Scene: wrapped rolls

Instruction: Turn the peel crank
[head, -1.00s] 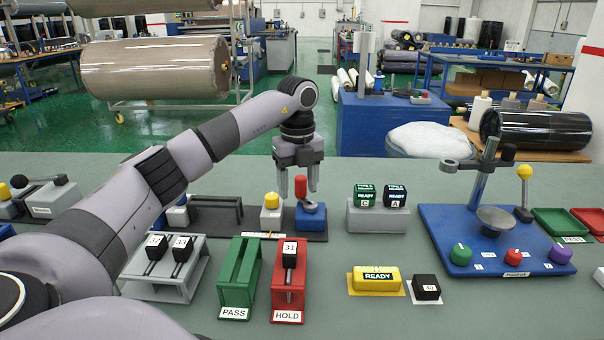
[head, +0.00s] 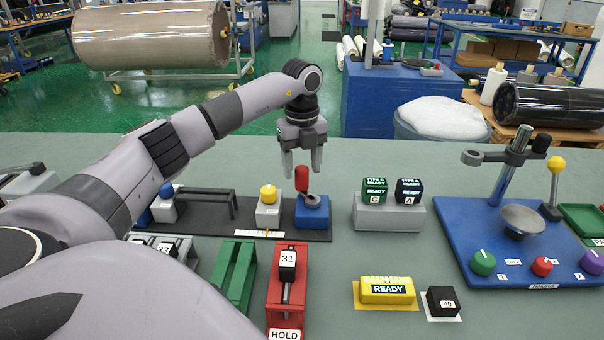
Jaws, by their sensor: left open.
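A crank with an upright red handle (head: 302,180) stands on a small blue block (head: 312,214) at the right end of a black base plate (head: 300,235). I take this to be the peel crank, though no label on it can be read. My left gripper (head: 302,170) points down with its two fingers apart and empty. In the picture its fingertips flank the top of the red handle; whether they are around it or behind it I cannot tell. My right gripper is not in view.
A yellow-topped grey block (head: 268,208) stands left of the crank. A grey holder (head: 388,216) carries green and black cubes to its right. Green (head: 236,275) and red (head: 272,310) racks stand in front. A blue station with a post (head: 480,240) is at right.

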